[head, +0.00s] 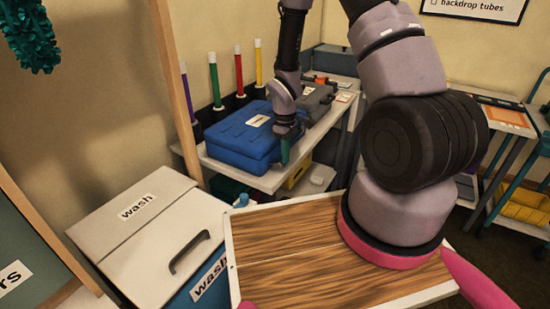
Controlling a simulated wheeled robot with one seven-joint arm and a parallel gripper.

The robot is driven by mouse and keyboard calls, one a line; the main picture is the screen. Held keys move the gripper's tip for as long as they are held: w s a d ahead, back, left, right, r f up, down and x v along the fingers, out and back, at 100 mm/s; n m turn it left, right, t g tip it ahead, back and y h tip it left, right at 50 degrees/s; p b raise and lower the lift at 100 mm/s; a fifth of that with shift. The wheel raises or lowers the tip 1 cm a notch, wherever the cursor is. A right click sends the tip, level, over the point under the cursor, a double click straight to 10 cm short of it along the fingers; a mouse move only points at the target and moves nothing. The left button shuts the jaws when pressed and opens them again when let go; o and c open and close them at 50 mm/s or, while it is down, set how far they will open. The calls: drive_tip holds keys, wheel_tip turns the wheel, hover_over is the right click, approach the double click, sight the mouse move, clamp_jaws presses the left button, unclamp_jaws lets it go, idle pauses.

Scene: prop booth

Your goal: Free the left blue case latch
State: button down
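The blue case (235,140) lies closed on the white shelf (268,181), with a white label on its lid. My gripper (285,155) points down at the right end of the case's front side, close to it. Whether it touches the case is unclear. Its fingertips are small and partly dark, so I cannot tell whether they are open or shut. The case's latches are too small to make out, and my gripper covers the right front corner.
A grey case (313,101) sits just behind my gripper on the shelf. Coloured tubes (239,73) stand behind the blue case. A white-lidded wash bin (135,215) stands at the front left, and a wooden post (176,85) rises left of the shelf.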

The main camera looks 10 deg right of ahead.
sight(277, 160)
drive_tip(key=shift+w+a+n+t, duration=0.3)
drive_tip(key=shift+w+a+t, duration=0.1)
drive_tip(key=shift+w+a, duration=0.75)
drive_tip(key=shift+s+r, duration=0.15)
drive_tip(key=shift+s+d+r, duration=0.65)
drive_tip(key=shift+s+r, duration=0.05)
drive_tip(key=shift+s+d, duration=0.25)
drive_tip(key=shift+d, duration=0.1)
drive_tip(key=shift+r, duration=0.1)
drive_tip(key=shift+s+d+r, duration=0.1)
drive_tip(key=shift+r, duration=1.4)
drive_tip(key=shift+s+d+r, duration=0.1)
drive_tip(key=shift+r, duration=1.35)
drive_tip(key=shift+w, duration=0.1)
